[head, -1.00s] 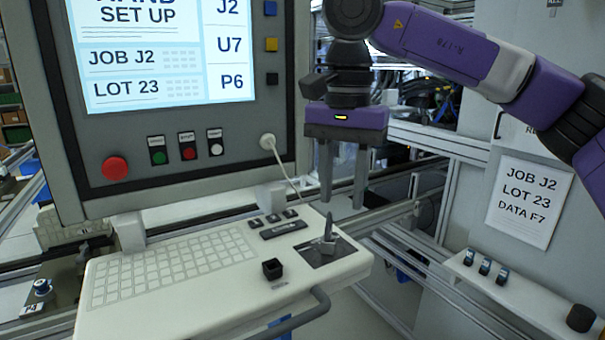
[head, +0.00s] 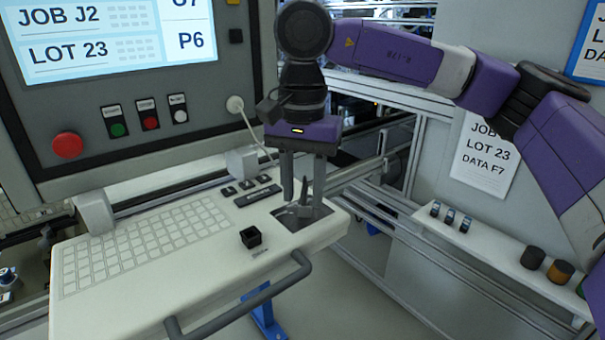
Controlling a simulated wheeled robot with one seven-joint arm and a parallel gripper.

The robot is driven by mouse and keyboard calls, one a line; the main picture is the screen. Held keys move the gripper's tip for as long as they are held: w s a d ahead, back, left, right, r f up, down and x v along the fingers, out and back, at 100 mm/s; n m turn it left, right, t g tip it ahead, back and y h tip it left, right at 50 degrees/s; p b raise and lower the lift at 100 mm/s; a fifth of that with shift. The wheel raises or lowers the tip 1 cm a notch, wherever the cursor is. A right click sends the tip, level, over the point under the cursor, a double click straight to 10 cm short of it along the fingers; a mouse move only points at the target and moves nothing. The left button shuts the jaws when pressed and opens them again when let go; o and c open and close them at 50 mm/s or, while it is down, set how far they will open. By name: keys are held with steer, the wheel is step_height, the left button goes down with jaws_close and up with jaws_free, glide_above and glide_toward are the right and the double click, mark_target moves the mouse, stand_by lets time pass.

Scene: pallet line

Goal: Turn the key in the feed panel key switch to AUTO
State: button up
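The key (head: 304,190) is a thin grey upright piece on the dark plate (head: 290,221) of the key switch, at the right end of the light grey console (head: 150,275). My gripper (head: 303,201) points down over the plate, with one finger on either side of the key as seen from the head. The fingers are apart, and a gap shows between the key and each finger. I cannot tell how deep the fingers are relative to the key. The switch markings, AUTO included, are too small to read, so the key's setting cannot be told.
A black square socket (head: 251,237) stands on the console left of the plate. A grey handle rail (head: 240,301) runs along the front. The screen panel (head: 215,100) with a red button (head: 67,145) rises behind, and its cable (head: 254,135) hangs left of my gripper.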

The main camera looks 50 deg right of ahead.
jaws_close()
steer(key=m, duration=0.1)
steer(key=m+b, duration=0.2)
steer(key=m, duration=0.1)
steer(key=shift+w+f, duration=0.15)
steer(key=shift+w, duration=0.1)
steer(key=m, duration=0.1)
steer(key=m+b, duration=0.1)
steer(key=m, duration=0.1)
steer(key=m+b, duration=0.1)
steer(key=shift+w+d+m, duration=0.1)
steer(key=shift+w+m, duration=0.15)
steer(key=shift+m, duration=0.05)
steer(key=shift+w+m+b, duration=0.1)
steer(key=shift+m+b, duration=0.2)
steer(key=shift+m, duration=0.4)
